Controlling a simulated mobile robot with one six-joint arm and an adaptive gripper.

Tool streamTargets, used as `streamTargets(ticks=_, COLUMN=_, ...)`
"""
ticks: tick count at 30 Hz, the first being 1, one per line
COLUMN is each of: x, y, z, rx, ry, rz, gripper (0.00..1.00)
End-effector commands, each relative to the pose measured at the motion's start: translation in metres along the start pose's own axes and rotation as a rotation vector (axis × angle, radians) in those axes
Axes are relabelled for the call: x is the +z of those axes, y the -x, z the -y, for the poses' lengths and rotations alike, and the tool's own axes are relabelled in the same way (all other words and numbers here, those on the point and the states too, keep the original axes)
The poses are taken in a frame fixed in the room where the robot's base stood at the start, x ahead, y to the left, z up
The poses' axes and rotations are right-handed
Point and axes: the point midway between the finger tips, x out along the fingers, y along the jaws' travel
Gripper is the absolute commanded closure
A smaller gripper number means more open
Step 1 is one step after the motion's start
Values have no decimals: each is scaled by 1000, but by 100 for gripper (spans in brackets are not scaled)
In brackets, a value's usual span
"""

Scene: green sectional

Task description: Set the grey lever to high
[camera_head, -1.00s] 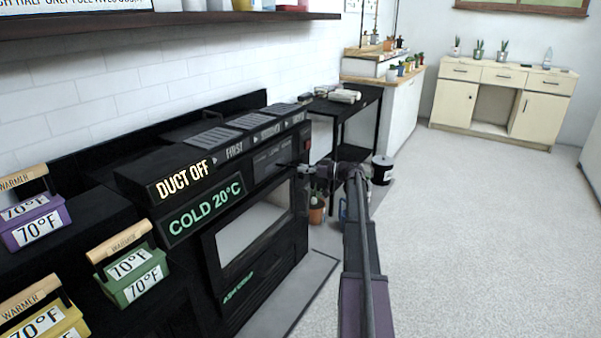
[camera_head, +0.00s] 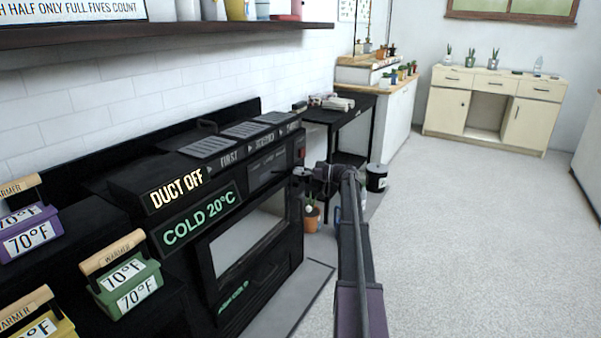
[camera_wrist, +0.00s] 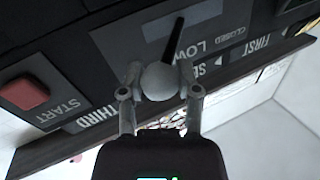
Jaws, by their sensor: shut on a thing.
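The lever shows in the wrist view as a round grey knob (camera_wrist: 160,81) on a dark stem that leads to the oven's control panel (camera_wrist: 107,48). The labels LOW and CLOSED are beside the stem; no HIGH label can be read. My gripper (camera_wrist: 160,98) has its two fingers on either side of the knob, closed on it. In the head view my gripper (camera_head: 303,174) is at the right end of the black oven's front (camera_head: 222,268), by the control panel. The lever is too small and covered to make out there.
A red START button (camera_wrist: 25,92) is close beside my gripper. Green, purple and yellow warmer boxes (camera_head: 126,287) stand at the left. A black side table (camera_head: 345,112) and a dark bin (camera_head: 377,178) are beyond the oven. The floor at the right is clear.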

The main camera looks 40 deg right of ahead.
Motion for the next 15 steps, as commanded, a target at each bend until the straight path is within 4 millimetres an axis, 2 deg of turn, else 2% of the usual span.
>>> streamTargets(ticks=2, x=0, y=2, z=-2, rx=5, ry=0, rz=0, gripper=100)
streamTargets(ticks=3, x=0, y=2, z=-2, rx=5, ry=0, rz=0, gripper=45)
streamTargets(ticks=6, x=0, y=2, z=-2, rx=4, ry=0, rz=0, gripper=21)
streamTargets(ticks=15, x=0, y=2, z=-1, rx=2, ry=0, rz=0, gripper=21)
